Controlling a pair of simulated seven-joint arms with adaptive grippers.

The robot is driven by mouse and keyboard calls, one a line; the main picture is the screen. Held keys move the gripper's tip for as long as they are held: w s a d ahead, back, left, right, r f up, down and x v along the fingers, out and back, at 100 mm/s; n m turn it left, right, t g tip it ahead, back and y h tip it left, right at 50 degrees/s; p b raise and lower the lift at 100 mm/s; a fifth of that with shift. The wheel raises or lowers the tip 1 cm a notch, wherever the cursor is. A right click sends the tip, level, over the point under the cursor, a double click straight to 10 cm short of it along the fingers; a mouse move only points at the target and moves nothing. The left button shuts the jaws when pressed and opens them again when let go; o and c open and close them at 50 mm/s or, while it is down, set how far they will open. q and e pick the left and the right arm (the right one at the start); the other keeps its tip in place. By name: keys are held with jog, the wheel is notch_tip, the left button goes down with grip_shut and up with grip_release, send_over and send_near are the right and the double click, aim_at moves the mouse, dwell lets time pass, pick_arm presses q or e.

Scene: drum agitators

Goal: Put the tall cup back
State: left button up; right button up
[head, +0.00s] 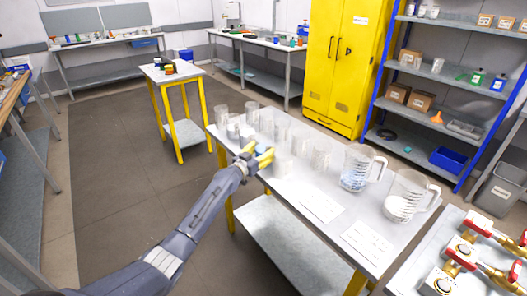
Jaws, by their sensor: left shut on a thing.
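My left gripper (260,154) reaches over the near left edge of the white table (297,183), its yellow fingers shut on a clear cup. The held cup is see-through and small here, so its outline is hard to tell from the cups behind it. Several clear cups of different heights stand in a group on the left half of the table, among them a tall one (252,114) at the back and another (222,115) at the left corner. Which of them is the tall cup of the task I cannot tell. My right gripper is out of view.
Two clear jugs with handles, one (357,170) holding bluish contents and one (405,200) with white contents, stand at the table's right. Two paper sheets (320,206) (367,242) lie along the front edge. Red-handled valves (462,250) are at lower right.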

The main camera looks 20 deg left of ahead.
pick_arm(q)
jog(key=shift+f, duration=0.15)
jog(key=o, duration=1.5)
jog(key=v, duration=1.2)
jog(key=s+a+f+n+g+y, duration=0.1)
jog(key=s+f+g, duration=0.15)
jog(key=f, duration=0.95)
jog(key=s+a+f+g+y, duration=0.15)
jog(key=s+f, duration=0.25)
jog(key=f, duration=0.8)
jog(key=s+f+g+y, duration=0.1)
jog(key=s+f+g, duration=0.1)
jog(key=s+f, duration=0.75)
jog(key=s+f+g+y, duration=0.1)
jog(key=s+f+g, duration=0.1)
jog(key=s+f, duration=0.8)
jog(key=s+d+f+g, duration=0.3)
jog(key=s+f+g, duration=0.1)
jog(key=s+f, duration=1.55)
jog(key=s+f+g, duration=0.1)
jog(key=s, duration=0.7)
jog(key=s+d+f+g, duration=0.1)
jog(key=s, duration=0.7)
jog(key=s+d+f+m+g+y, duration=0.1)
jog(key=s+f, duration=0.1)
jog(key=s, duration=0.6)
jog(key=shift+s+d+g, duration=0.15)
jog(key=shift+s+g, duration=0.25)
